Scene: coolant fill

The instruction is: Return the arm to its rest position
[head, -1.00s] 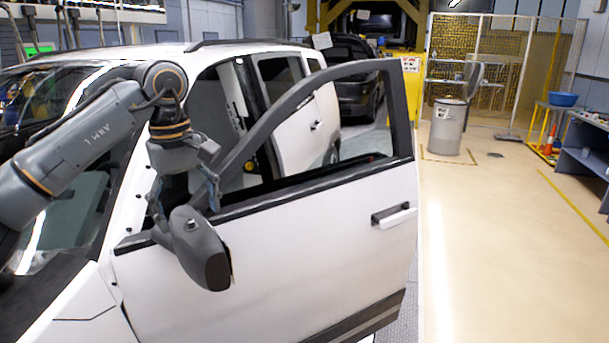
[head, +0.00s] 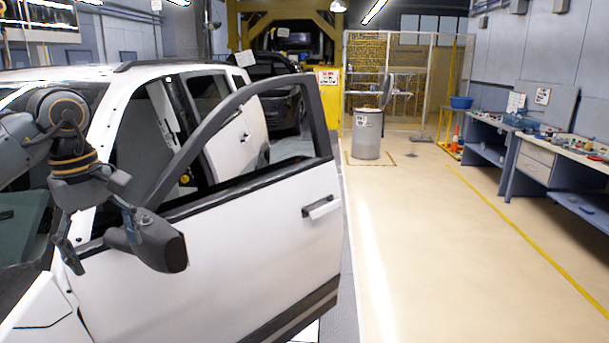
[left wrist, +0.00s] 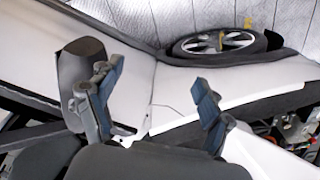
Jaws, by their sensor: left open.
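My left gripper (head: 103,250) is open and empty at the left of the head view, with its fingers pointing down. It is just left of the dark grey side mirror (head: 160,246) on the open white car door (head: 250,230). In the head view one finger overlaps the mirror's edge, and I cannot tell whether they touch. In the left wrist view the two fingers (left wrist: 157,72) are spread wide with nothing between them. The mirror (left wrist: 78,62) shows behind the left finger there. My right gripper is not in view.
The white car body (head: 20,310) lies close below and beside my left arm. A wheel (left wrist: 215,42) lies beyond the white panel in the left wrist view. A grey bin (head: 367,135) and workbenches (head: 540,165) stand to the right. The beige floor (head: 440,250) is clear.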

